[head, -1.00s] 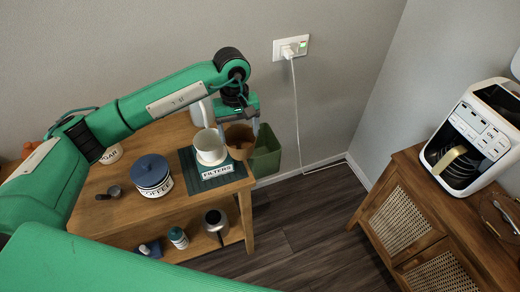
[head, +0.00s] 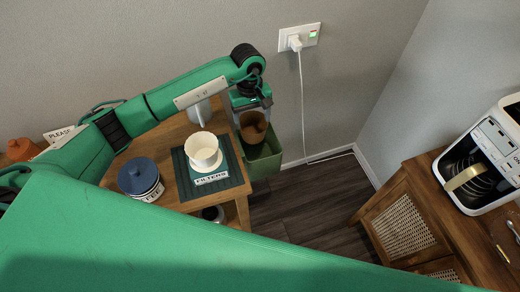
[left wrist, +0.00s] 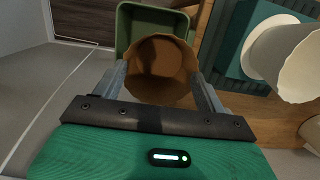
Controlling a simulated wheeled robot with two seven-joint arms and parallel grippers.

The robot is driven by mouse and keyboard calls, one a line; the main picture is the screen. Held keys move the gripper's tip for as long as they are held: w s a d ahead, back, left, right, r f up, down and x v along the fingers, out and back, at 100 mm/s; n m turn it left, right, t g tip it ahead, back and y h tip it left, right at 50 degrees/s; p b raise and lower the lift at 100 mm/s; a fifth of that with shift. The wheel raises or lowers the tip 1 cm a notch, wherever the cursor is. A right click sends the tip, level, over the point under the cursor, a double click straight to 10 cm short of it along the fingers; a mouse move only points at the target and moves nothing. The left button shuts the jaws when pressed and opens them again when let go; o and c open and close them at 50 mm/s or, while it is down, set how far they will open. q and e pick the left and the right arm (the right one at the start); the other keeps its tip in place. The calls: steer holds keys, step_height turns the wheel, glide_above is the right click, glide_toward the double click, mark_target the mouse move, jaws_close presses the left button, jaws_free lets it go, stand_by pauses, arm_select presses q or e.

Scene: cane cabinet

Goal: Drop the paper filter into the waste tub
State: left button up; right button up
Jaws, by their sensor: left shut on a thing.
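The brown paper filter (head: 253,127) is held by my left gripper (head: 252,108), which is shut on it. In the left wrist view the filter (left wrist: 161,70) sits between the two fingers (left wrist: 160,84), its open mouth showing. The green waste tub (head: 264,158) stands on the floor side of the wooden table's right end. In the head view the filter overlaps the tub's upper part. In the left wrist view the tub (left wrist: 124,28) shows behind the filter, its far rim above it. My right gripper is not in view.
A blue-lidded coffee jar (head: 139,176) is further left. A white cord hangs on the wall behind.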

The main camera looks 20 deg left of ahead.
mark_target(253, 129)
arm_select(q)
step_height(253, 129, down, 3)
steer(key=shift+w+f+b, duration=0.1)
steer(key=shift+f+b, duration=0.05)
steer(key=shift+b, duration=0.15)
steer(key=shift+f+b, duration=0.3)
steer(key=shift+f, duration=0.9)
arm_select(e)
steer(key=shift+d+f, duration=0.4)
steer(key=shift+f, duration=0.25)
arm_select(q)
steer(key=o, duration=1.3)
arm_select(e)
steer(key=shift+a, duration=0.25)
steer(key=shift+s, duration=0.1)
arm_select(q)
steer(key=shift+r, duration=0.1)
